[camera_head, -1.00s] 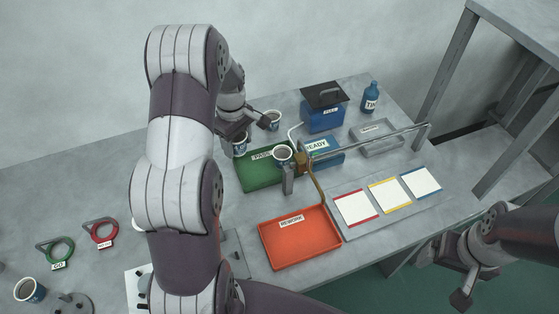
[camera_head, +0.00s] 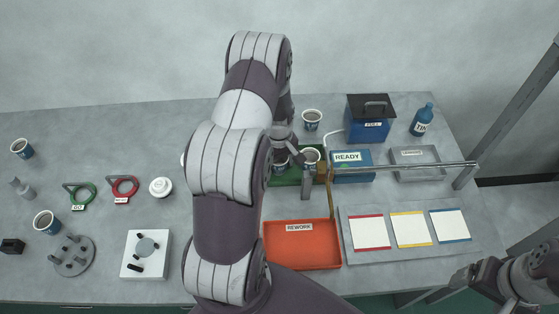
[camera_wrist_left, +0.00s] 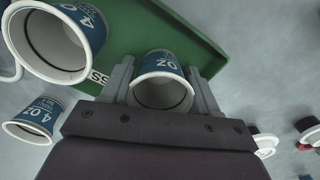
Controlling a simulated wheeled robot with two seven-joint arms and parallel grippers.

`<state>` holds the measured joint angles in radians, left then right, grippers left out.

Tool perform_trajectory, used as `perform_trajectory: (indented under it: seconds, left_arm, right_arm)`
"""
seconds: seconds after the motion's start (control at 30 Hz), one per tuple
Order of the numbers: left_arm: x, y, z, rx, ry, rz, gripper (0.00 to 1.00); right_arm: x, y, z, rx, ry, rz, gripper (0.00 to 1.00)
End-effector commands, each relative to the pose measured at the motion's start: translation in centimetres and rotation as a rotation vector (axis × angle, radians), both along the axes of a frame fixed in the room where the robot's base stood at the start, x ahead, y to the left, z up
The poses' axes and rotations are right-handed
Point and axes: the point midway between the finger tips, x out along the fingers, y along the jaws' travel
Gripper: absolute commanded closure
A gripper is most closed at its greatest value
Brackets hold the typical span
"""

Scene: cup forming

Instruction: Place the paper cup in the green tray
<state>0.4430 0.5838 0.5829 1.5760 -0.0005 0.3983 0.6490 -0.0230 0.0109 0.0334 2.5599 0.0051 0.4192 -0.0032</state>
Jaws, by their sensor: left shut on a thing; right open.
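My left gripper (camera_wrist_left: 162,95) is shut on a white-rimmed blue paper cup (camera_wrist_left: 178,65), with one finger on each side of it. The wrist view shows this cup against the green tray (camera_wrist_left: 205,50); I cannot tell whether it touches the tray floor. In the head view the held cup (camera_head: 281,164) is partly hidden by my left arm, which also covers much of the green tray (camera_head: 288,181). Another cup (camera_head: 311,157) is close to its right, and large in the wrist view (camera_wrist_left: 85,20). My right gripper (camera_head: 478,276) is open and empty at the lower right.
A third cup (camera_head: 312,121) stands behind the tray. A metal bar (camera_head: 420,167) runs right past the blue READY box (camera_head: 352,171). The orange REWORK tray (camera_head: 301,255) is in front. Several cups, ring handles and fixtures lie on the left of the table.

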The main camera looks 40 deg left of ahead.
Motion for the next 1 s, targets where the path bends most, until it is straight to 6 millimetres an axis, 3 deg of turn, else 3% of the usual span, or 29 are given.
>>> perform_trajectory:
  seconds: [0.27, 0.3, 0.67, 0.77, 1.0]
  left_arm:
    - [0.0, 0.0, -0.3, 0.001, 0.0, 0.001, 0.68]
    - [0.0, 0.0, -0.2, 0.0, -0.001, 0.001, 0.3]
    - [0.1, 0.0, 0.5, 0.001, -0.003, 0.001, 0.29]
    - [0.1, 0.1, 2.2, 0.002, -0.005, 0.001, 0.29]
    - [0.1, 0.1, 8.6, 0.002, -0.005, 0.001, 0.29]
  right_arm:
    - [0.0, 0.0, -0.3, 0.0, 0.0, 0.0, 0.15]
    - [0.0, 0.0, -0.2, 0.0, 0.0, 0.0, 0.15]
    - [0.0, 0.0, 0.1, 0.0, 0.0, 0.0, 0.15]
    - [0.0, 0.0, -0.3, 0.0, 0.0, 0.0, 0.15]
    - [0.0, 0.0, -0.8, 0.0, 0.0, 0.0, 0.15]
